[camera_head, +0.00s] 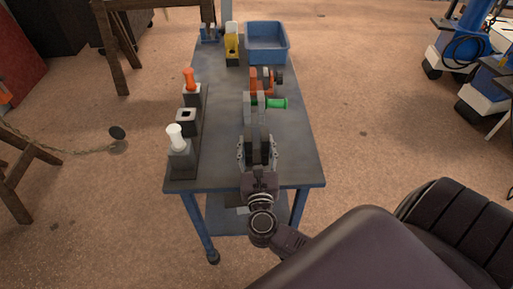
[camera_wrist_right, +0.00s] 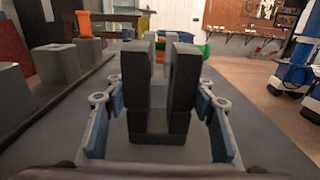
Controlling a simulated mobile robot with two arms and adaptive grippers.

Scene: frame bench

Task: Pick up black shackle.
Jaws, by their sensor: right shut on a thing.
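The black shackle (camera_head: 259,147) is near the front of the bench in the head view. In the right wrist view it is an upright U-shaped block (camera_wrist_right: 185,85) with two prongs and a dark base. My right gripper (camera_head: 257,157) is around its lower part, with one blue-grey finger on each side, shut on it. The fingers also show in the wrist view (camera_wrist_right: 160,128). I cannot tell whether the shackle touches the bench top. My left gripper is not in view.
A grey shackle with a green pin (camera_head: 276,104) stands just beyond, then an orange shackle (camera_head: 262,75). Holders on the left carry a white pin (camera_head: 176,138) and an orange pin (camera_head: 190,79). A blue bin (camera_head: 268,57) is at the far end. The bench's right strip is clear.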

